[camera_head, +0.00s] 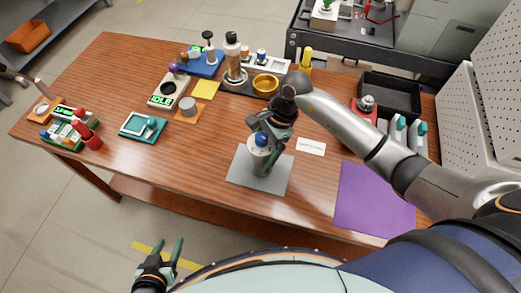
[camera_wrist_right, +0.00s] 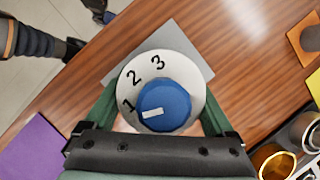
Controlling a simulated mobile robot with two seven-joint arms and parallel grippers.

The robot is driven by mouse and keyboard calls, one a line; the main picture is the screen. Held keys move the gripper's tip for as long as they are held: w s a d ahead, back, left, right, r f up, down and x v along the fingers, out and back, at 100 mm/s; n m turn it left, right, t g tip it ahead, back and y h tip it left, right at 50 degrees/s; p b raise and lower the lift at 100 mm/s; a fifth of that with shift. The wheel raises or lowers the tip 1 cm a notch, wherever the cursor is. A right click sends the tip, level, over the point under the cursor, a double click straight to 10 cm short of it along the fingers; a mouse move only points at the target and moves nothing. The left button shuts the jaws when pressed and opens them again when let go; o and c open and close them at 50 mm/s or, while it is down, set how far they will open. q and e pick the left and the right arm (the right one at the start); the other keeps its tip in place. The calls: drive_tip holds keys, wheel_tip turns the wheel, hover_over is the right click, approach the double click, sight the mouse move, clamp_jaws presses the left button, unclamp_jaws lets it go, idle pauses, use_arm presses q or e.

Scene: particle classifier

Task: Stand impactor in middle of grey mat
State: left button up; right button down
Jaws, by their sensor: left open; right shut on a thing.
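The impactor (camera_head: 260,160) is a grey cylinder with a white top and a blue knob. It looks about upright over the middle of the grey mat (camera_head: 240,178); I cannot tell whether its base touches the mat. My right gripper (camera_head: 268,139) is shut on it from above, with green fingers on both sides. In the right wrist view the impactor's white dial face (camera_wrist_right: 186,66) shows the numbers 1, 2 and 3 around the blue knob (camera_wrist_right: 163,107), and a corner of the grey mat (camera_wrist_right: 185,42) shows behind. My left gripper (camera_head: 172,256) is open and empty, off the table's front edge.
A purple mat (camera_head: 375,200) lies to the right and a white label card (camera_head: 311,146) beside the grey mat. Behind stand a gold bowl (camera_head: 265,84) and a yellow square (camera_head: 206,89). A teal tray (camera_head: 141,126) lies to the left. Wood left of the grey mat is clear.

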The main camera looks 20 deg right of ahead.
unclamp_jaws()
drive_tip(key=v, duration=1.2)
drive_tip(key=shift+b, duration=0.35)
drive_tip(key=shift+a+r, duration=0.1)
